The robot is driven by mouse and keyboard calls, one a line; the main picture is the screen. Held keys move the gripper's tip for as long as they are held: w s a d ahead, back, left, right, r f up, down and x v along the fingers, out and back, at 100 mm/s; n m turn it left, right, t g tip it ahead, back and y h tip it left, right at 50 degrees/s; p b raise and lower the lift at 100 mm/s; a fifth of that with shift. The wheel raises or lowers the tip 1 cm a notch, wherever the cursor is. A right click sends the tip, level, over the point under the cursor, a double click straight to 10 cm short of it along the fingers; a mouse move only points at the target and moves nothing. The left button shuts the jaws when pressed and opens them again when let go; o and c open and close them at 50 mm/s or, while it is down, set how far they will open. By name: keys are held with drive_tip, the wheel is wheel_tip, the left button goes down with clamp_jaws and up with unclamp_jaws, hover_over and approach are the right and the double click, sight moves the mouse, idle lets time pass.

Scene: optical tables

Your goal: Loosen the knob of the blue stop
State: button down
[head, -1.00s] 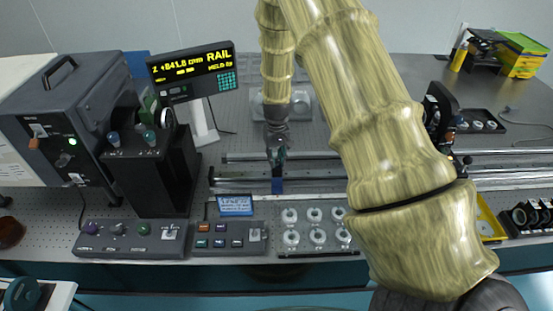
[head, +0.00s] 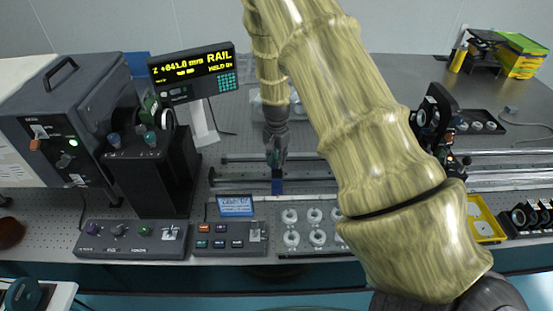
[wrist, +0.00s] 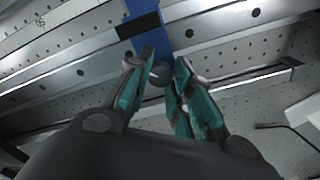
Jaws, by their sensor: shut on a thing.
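The blue stop (head: 277,187) sits across the rail (head: 320,184) near its left part. It also shows in the wrist view as a blue block (wrist: 150,37) with a dark plate on it. My gripper (head: 275,163) is over the stop from above. In the wrist view its teal-padded fingers (wrist: 159,78) are closed around a small dark round knob (wrist: 160,70) at the stop's near side. The fingers hide much of the knob, and I cannot tell how far it is turned.
A display reading RAIL (head: 192,72) stands left of my arm. Control boxes (head: 131,240) and a tray of round mounts (head: 305,228) lie along the front edge. A black optic mount (head: 436,117) stands on the rail at right. Metal rails run beside my gripper.

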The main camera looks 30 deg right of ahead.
drive_tip(key=shift+w+d+r+m, duration=0.1)
drive_tip(key=shift+w+m, duration=0.05)
drive_tip(key=shift+m, duration=0.75)
drive_tip(key=c, duration=1.2)
unclamp_jaws()
drive_tip(key=shift+c, duration=0.2)
wheel_tip(320, 180, up, 12)
